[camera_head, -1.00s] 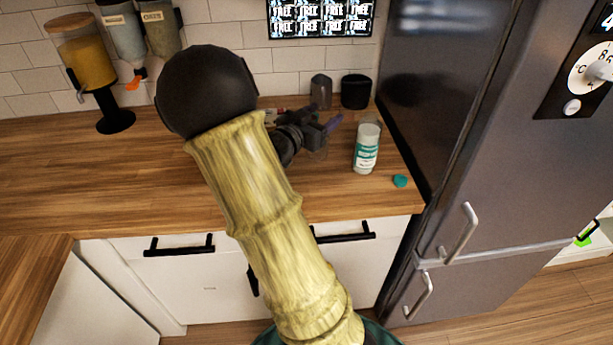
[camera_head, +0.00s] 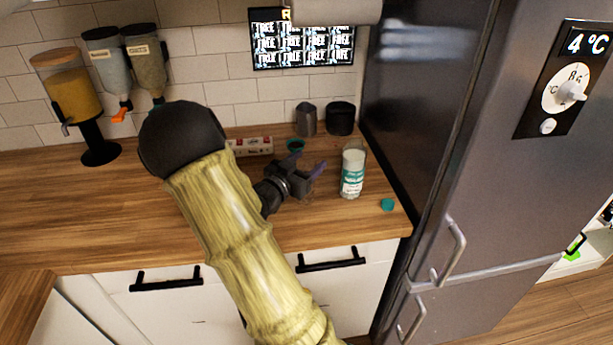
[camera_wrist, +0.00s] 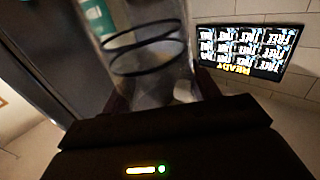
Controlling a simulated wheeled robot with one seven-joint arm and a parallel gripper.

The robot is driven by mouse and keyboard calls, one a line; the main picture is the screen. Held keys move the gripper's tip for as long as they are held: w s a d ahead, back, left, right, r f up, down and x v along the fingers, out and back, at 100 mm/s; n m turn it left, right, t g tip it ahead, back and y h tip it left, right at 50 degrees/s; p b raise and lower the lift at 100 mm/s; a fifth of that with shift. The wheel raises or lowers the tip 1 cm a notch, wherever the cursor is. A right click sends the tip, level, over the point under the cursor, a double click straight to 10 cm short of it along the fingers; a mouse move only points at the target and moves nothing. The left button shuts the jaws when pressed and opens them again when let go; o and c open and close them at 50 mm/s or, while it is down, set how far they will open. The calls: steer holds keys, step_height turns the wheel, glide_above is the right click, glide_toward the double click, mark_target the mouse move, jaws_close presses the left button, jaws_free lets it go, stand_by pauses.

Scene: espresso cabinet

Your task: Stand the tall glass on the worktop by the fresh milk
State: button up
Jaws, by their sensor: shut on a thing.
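The tall glass (camera_wrist: 150,60) is clear, with dark rings, and fills the upper middle of the wrist view between my fingers. My gripper (camera_head: 308,168) is shut on it above the worktop (camera_head: 330,212). In the head view the glass is too faint to make out, so I cannot tell whether its base touches the wood. The fresh milk (camera_head: 352,178) is a clear bottle with white contents and a teal label, upright just right of my gripper. Its teal label also shows behind the glass in the wrist view (camera_wrist: 97,18).
A teal cap (camera_head: 387,204) lies right of the milk, near the fridge (camera_head: 440,130). A grey jug (camera_head: 306,118), a black canister (camera_head: 340,118), a small dark green-rimmed cup (camera_head: 295,146) and a carton (camera_head: 252,146) stand behind.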

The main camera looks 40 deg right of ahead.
steer(key=shift+f, duration=2.15)
steer(key=o, duration=1.5)
steer(key=b+v, duration=0.1)
steer(key=v, duration=1.1)
